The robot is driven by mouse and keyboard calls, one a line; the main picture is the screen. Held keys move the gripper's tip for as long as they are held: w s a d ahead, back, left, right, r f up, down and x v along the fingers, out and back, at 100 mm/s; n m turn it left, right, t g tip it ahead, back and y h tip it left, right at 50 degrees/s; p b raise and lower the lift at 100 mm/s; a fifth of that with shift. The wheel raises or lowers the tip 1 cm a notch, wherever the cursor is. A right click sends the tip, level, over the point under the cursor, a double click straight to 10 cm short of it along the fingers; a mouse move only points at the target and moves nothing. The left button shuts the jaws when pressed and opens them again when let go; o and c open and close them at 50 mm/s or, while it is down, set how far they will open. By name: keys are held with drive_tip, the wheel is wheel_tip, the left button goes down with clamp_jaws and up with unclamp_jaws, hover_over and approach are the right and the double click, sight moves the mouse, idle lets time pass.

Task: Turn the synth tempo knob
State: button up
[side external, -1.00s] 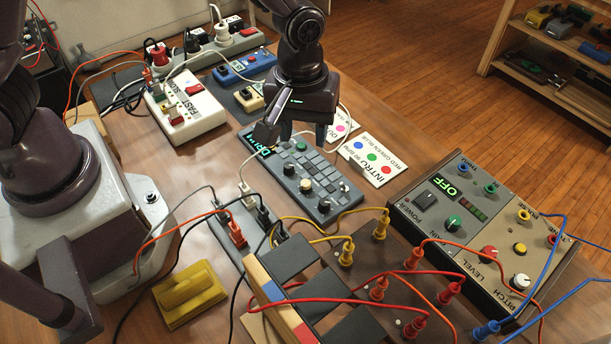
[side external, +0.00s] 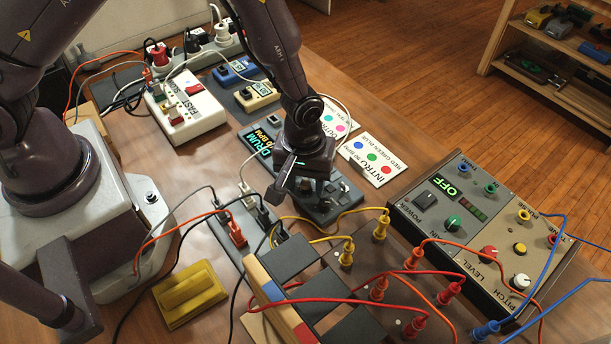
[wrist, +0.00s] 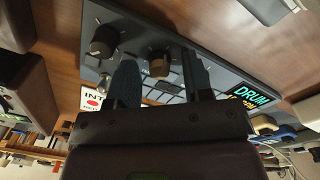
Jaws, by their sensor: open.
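The synth (side external: 345,206) is a dark blue-grey box with a lit DRUM display (side external: 263,146), lying on the wooden table. My gripper (side external: 298,197) is over its knob end and hides most of the panel in the side view. In the wrist view my two dark fingers are apart, with a tan knob (wrist: 160,64) showing in the gap between them. I cannot tell whether the fingers touch it. A black knob (wrist: 104,40) stands to the left of the fingers. No label naming the tempo knob is readable. The DRUM display also shows in the wrist view (wrist: 254,93).
A cue card (side external: 374,163) lies behind the synth. A grey control box (side external: 464,232) reading OFF stands to the right. A power strip (side external: 243,235), yellow and red patch cables and a patch panel (side external: 292,262) crowd the front. A yellow block (side external: 190,294) lies front left.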

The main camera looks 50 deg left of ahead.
clamp_jaws()
drive_tip(key=shift+m, duration=0.3)
drive_tip(key=m, duration=0.5)
drive_tip(key=shift+m, duration=0.3)
drive_tip(key=m, duration=0.6)
drive_tip(key=shift+w, duration=0.1)
drive_tip(key=shift+m, duration=0.4)
unclamp_jaws()
drive_tip(key=shift+r, duration=0.1)
